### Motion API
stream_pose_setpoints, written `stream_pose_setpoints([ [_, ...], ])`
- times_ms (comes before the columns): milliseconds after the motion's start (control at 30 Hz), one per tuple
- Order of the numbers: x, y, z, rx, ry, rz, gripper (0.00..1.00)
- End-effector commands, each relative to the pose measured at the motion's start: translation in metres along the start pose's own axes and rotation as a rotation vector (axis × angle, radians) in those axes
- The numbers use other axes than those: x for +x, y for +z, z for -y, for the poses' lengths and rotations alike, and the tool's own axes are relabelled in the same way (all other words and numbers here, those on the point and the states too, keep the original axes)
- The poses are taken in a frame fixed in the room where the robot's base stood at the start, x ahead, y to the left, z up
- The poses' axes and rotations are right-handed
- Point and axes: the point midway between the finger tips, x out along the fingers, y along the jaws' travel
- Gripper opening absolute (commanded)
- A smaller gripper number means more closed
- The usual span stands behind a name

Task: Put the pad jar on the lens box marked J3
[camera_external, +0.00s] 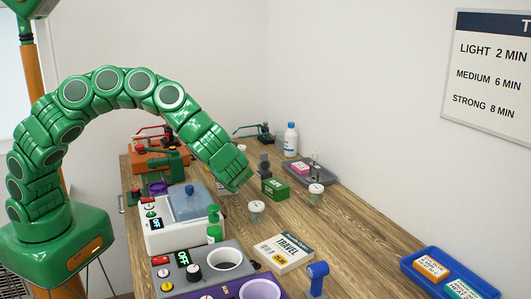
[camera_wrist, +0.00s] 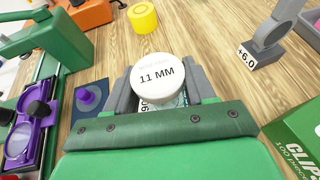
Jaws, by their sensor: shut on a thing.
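My gripper (camera_wrist: 160,95) is shut on a jar with a round white lid (camera_wrist: 158,78) that reads 11 MM. A bit of printed label shows below the lid, between the jaws. In the external view my gripper (camera_external: 236,172) points down over the bench and hides the held jar. Two similar clear jars with white lids stand on the bench: a nearer one (camera_external: 256,211) and one farther right (camera_external: 316,196). I cannot make out a J3 mark in either view. What is under the held jar is hidden.
A green clips box (camera_external: 275,189) stands right of my gripper, with a grey holder tagged +6.0 (camera_wrist: 264,52) beyond it. A white machine (camera_external: 172,237) stands left. A TRAVEL box (camera_external: 284,253) and a blue tray (camera_external: 408,265) with small boxes are nearer.

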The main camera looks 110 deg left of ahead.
Motion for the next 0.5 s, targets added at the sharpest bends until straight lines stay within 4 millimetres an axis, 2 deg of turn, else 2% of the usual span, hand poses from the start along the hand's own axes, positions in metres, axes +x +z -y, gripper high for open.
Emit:
stream_pose_setpoints([
  [33,0.0003,-0.0013,0.0000,0.000,0.000,0.000,0.24],
  [67,0.0004,-0.0012,0.0000,0.000,0.000,0.000,0.57],
  [200,0.0004,-0.0009,0.0000,0.000,0.000,0.000,0.79],
  [500,0.0003,-0.0005,0.0000,0.000,0.000,0.000,0.80],
])
